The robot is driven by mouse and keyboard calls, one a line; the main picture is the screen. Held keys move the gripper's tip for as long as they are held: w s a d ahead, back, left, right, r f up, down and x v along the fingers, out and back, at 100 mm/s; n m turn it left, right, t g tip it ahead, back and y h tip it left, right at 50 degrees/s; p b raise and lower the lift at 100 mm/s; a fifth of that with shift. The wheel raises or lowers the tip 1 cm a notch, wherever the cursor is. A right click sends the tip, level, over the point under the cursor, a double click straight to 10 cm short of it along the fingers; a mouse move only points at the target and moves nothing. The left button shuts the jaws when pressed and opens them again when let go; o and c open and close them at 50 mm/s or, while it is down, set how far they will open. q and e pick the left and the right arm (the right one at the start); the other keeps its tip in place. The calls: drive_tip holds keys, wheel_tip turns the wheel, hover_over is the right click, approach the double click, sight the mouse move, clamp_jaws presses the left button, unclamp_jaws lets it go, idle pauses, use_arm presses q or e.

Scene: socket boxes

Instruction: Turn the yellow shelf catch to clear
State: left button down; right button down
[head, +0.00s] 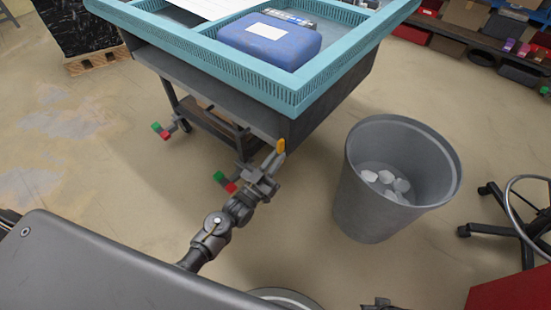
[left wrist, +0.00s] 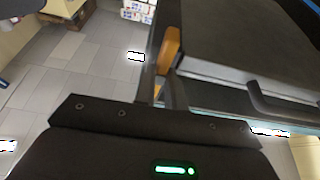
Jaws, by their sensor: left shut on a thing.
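The yellow shelf catch (head: 281,145) is at the near lower corner of the dark cart (head: 290,128). It stands upright in the head view. My left gripper (head: 274,161) is shut on the catch from below, and its fingers hide the lower part. In the left wrist view the catch (left wrist: 172,50) appears orange-yellow at the tips of the left gripper's fingers (left wrist: 163,82), beside a dark panel. A dark piece at the bottom edge of the head view may be my right gripper (head: 381,303); its jaws cannot be made out.
A teal tray (head: 290,92) on the cart holds a blue case (head: 270,42). Small red and green blocks (head: 225,182) show near the left gripper and by the cart's leg. A grey bin (head: 372,215) with white scraps stands to the right.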

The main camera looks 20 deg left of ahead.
use_arm(q)
drive_tip(key=c, duration=1.5)
unclamp_jaws()
drive_tip(key=shift+o, duration=0.2)
drive_tip(key=shift+f, duration=0.1)
